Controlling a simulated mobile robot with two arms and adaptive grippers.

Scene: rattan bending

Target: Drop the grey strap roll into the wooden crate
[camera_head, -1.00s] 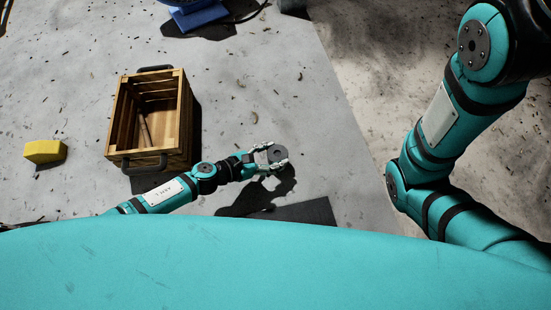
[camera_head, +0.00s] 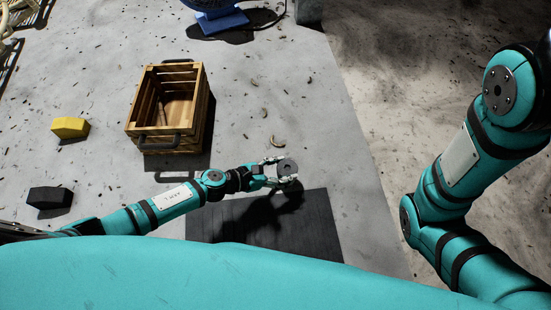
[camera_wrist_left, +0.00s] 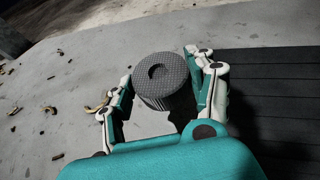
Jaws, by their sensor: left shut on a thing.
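The grey strap roll (camera_head: 288,167) is a short dark disc with a round hollow in its middle. My left gripper (camera_head: 278,170) is shut on it and holds it above the table, near the far edge of a dark mat. In the left wrist view the roll (camera_wrist_left: 163,80) sits between the two fingers of the left gripper (camera_wrist_left: 165,92). The wooden crate (camera_head: 185,136) stands open at the top, up and to the left of the gripper, with a stick-like piece (camera_head: 161,112) inside. My right arm comes in at the right; its gripper is out of view.
The dark ribbed mat (camera_head: 320,225) lies under the left gripper. A yellow block (camera_head: 70,127) and a black block (camera_head: 50,197) lie left of the crate. A blue device (camera_head: 215,15) stands at the back. Small scraps litter the otherwise clear grey surface between.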

